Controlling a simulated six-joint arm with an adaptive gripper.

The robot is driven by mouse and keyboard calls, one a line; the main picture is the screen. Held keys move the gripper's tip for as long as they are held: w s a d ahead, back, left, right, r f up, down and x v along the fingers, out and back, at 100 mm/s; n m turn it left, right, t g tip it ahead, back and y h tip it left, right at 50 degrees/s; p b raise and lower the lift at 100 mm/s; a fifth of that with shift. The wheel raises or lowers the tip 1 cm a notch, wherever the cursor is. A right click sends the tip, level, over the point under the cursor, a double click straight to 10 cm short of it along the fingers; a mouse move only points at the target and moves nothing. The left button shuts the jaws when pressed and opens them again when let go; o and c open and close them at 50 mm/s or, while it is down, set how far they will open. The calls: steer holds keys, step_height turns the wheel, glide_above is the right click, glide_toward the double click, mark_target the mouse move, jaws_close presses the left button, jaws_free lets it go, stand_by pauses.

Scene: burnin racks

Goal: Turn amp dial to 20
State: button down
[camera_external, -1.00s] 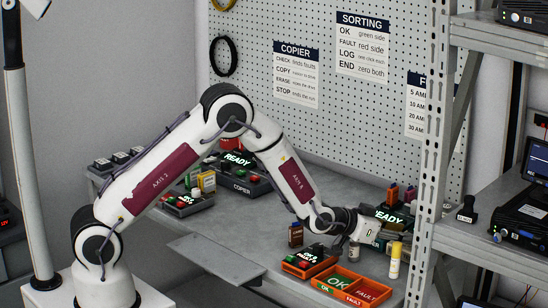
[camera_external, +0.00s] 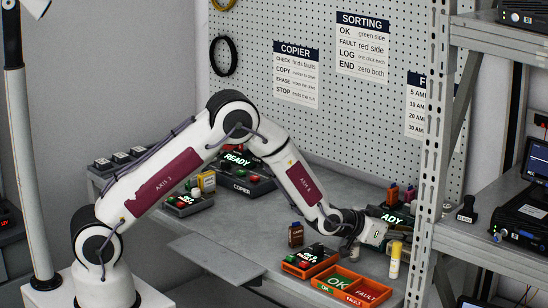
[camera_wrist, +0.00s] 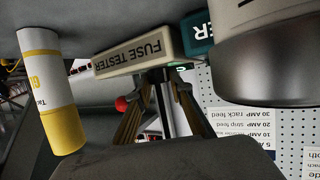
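The fuse tester shows in the wrist view as a pale box edge (camera_wrist: 140,52) lettered FUSE TESTER. The fingertips are hidden in the outside view. I cannot make out the amp dial or its setting.
A white and yellow tube (camera_external: 395,262) stands near the gripper; it also shows in the wrist view (camera_wrist: 50,90). A perforated rack post (camera_external: 432,150) stands close on the right.

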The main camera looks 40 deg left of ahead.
steer(key=shift+d+n+t+y, duration=0.1)
steer(key=shift+n+t+y, duration=0.2)
steer(key=shift+n+y, duration=0.4)
stand_by(0.5)
steer(key=c, duration=1.8)
jaws_free()
steer(key=shift+s, duration=0.1)
steer(key=shift+v, duration=5.9)
steer(key=shift+r, duration=0.15)
